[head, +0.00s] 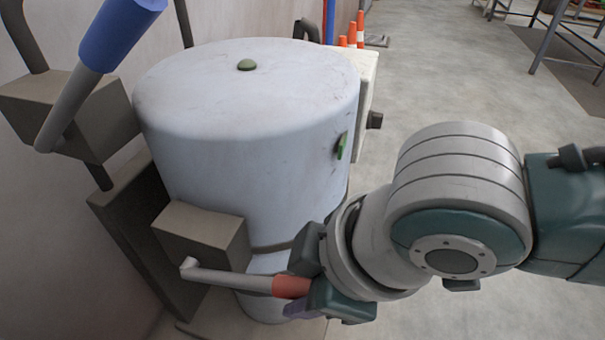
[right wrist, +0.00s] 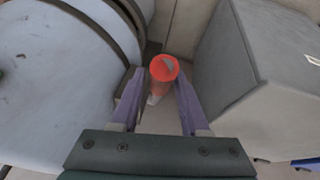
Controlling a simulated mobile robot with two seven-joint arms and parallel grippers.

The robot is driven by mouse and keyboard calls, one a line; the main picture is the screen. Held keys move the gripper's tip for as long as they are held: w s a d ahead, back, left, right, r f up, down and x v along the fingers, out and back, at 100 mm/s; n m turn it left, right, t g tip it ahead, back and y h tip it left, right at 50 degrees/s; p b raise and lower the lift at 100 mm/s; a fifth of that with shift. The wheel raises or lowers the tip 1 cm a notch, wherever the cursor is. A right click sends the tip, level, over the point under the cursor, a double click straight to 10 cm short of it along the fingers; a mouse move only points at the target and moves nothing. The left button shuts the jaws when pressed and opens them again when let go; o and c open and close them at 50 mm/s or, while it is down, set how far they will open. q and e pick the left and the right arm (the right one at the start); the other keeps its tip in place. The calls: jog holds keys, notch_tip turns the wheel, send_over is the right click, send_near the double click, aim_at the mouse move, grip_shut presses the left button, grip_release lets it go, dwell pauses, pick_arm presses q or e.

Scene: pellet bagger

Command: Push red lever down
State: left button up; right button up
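The red lever (head: 290,286) is a grey bar with a red grip. It sticks out to the right from a brown box low on the front of the big pale cylinder, roughly level. My right gripper (head: 308,288) is at the grip's end. In the right wrist view the red grip's round end (right wrist: 164,68) lies between the two purple fingers of my right gripper (right wrist: 159,80). The fingers stand apart, with a gap on the left side; contact on the right side cannot be told. My left gripper is not in view.
The pale cylinder (head: 250,110) stands close behind the lever. A blue-gripped lever (head: 122,32) rises from another brown box (head: 75,112) at the upper left. Orange cones (head: 356,30) stand at the back.

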grip_shut()
jog(key=shift+f, duration=0.1)
dwell(1.0)
